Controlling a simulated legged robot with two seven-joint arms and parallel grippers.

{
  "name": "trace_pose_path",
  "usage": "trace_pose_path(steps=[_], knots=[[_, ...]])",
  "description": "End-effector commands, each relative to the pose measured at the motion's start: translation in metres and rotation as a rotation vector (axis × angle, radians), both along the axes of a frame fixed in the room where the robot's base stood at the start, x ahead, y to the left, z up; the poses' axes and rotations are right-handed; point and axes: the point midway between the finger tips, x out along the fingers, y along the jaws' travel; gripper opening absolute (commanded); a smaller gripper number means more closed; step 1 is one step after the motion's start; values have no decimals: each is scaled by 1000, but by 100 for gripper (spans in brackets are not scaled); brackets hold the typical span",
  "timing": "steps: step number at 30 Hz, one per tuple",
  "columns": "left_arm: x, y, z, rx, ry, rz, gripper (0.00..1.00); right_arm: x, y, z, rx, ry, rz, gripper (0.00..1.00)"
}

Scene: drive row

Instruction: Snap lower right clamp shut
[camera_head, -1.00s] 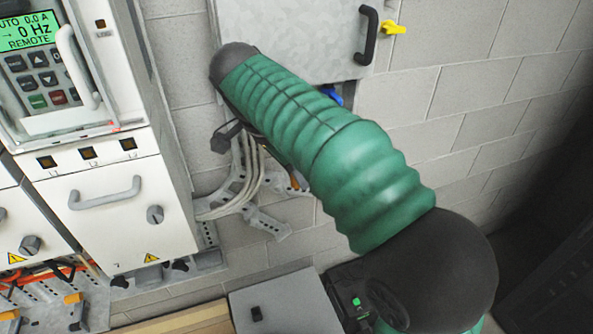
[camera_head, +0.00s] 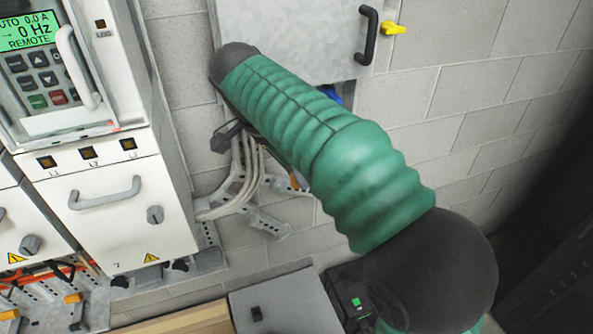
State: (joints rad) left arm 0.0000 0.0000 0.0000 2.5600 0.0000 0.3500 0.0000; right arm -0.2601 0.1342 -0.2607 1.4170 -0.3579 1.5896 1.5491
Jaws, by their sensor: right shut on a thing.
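My right arm comes in from the lower right in a green ribbed sleeve and reaches up to the left, in front of the wall. Its dark gripper (camera_head: 226,137) shows only in part below the wrist, beside a bundle of pale cables (camera_head: 250,185). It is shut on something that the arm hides. An orange clamp piece (camera_head: 295,182) shows just below the sleeve, near a perforated metal bracket (camera_head: 268,222). I cannot tell whether this clamp is open or shut, or whether the gripper touches it. My left gripper is not in view.
A drive cabinet (camera_head: 115,205) with a handle and knob stands at the left, under a lit keypad panel (camera_head: 45,75). A grey wall box (camera_head: 290,30) with a black handle (camera_head: 369,36) and a yellow latch (camera_head: 394,28) is above. A grey box (camera_head: 285,300) sits at the bottom.

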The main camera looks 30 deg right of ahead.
Motion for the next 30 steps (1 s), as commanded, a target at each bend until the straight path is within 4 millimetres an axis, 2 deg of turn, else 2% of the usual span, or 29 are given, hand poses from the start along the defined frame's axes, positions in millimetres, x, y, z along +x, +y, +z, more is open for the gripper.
trace_pose_path(steps=[8, 14, 24, 30], knots=[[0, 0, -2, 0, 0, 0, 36, -1, -6, 2, -3, -9, 32, 0], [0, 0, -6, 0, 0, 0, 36, -6, -22, 2, -4, -12, 126, 0], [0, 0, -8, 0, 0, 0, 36, -11, -70, 3, -5, -8, 135, 0], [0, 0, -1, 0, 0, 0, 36, -7, -100, 5, -5, -7, 278, 0]])
